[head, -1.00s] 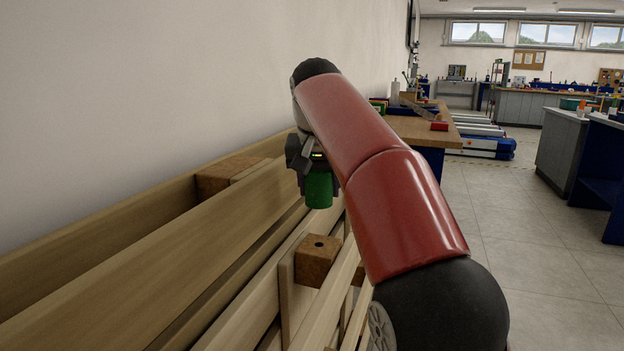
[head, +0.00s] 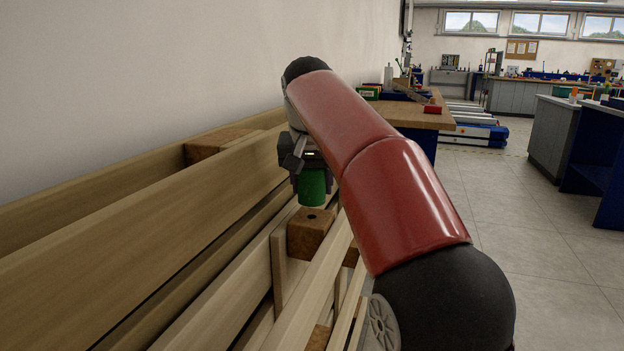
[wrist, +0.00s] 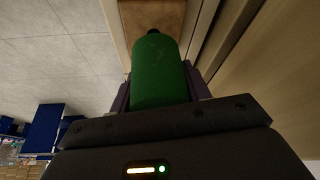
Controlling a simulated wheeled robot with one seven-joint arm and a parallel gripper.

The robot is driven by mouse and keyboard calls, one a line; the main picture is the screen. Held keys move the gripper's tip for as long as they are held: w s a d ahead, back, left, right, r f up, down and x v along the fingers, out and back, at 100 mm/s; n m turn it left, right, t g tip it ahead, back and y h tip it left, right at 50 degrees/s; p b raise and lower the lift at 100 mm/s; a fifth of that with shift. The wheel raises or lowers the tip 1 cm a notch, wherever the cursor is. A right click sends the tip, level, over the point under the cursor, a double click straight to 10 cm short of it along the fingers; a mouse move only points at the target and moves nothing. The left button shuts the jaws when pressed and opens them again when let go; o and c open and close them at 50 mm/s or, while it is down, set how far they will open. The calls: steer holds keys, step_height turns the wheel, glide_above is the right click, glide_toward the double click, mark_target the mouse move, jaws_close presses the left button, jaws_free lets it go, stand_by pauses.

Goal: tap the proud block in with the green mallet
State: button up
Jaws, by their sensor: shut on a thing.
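My gripper (head: 311,183) is shut on the green mallet (head: 313,190) and points down. The mallet's green part also shows in the wrist view (wrist: 158,72), between the two fingers. A brown wooden block (head: 309,235) with a dark round hole in its top stands up among the pale planks. It lies right under the mallet in the head view. The mallet's lower end meets the block's far top edge in the picture; I cannot tell whether they touch. In the wrist view, the block (wrist: 150,14) shows beyond the mallet's end, beside a pale plank.
Long pale planks (head: 150,225) run along the wall at left. Another brown block (head: 215,142) sits between the back planks. A wooden-topped bench (head: 415,117) with tools stands beyond my arm. The tiled floor at right (head: 510,250) is clear.

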mark_target(313, 203)
steer(key=shift+r, duration=0.1)
step_height(313, 203, down, 4)
steer(key=shift+r+b, duration=0.25)
steer(key=shift+b, duration=1)
steer(key=shift+r+p, duration=1)
steer(key=shift+p, duration=0.1)
steer(key=shift+r+p, duration=0.25)
steer(key=shift+p, duration=0.2)
step_height(313, 203, down, 4)
steer(key=b, duration=0.3)
steer(key=shift+r, duration=0.1)
steer(key=shift+r+p, duration=1.2)
steer(key=shift+p, duration=0.25)
